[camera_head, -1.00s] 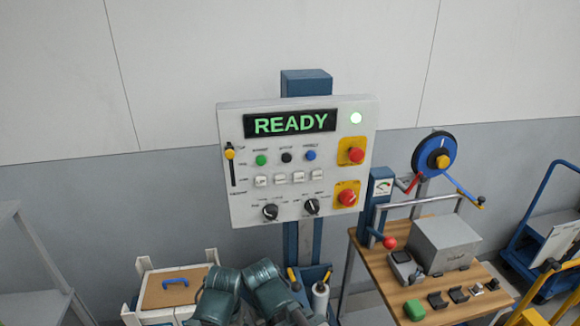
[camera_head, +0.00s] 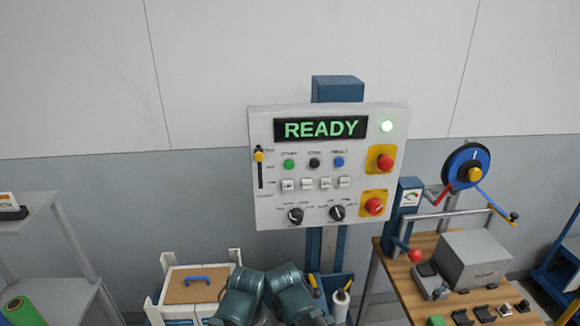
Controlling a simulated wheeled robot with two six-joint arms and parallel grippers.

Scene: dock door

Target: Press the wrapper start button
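The white control panel (camera_head: 262,205) stands on a blue post in the middle of the head view. The green button (camera_head: 289,164), labelled start, is at the left of a row with a black button (camera_head: 314,163) and a blue button (camera_head: 338,162). Two red mushroom buttons on yellow plates, the upper one (camera_head: 385,162) and the lower one (camera_head: 374,206), are at the right. My arms show below the panel; neither gripper's fingers can be seen.
A slider (camera_head: 259,156), several white switches and two black knobs share the panel. A wooden bench (camera_head: 397,270) with a grey box (camera_head: 472,259) and a strap reel (camera_head: 466,167) stands at the right. A white cart (camera_head: 198,290) stands at lower left, grey shelves (camera_head: 42,240) further left.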

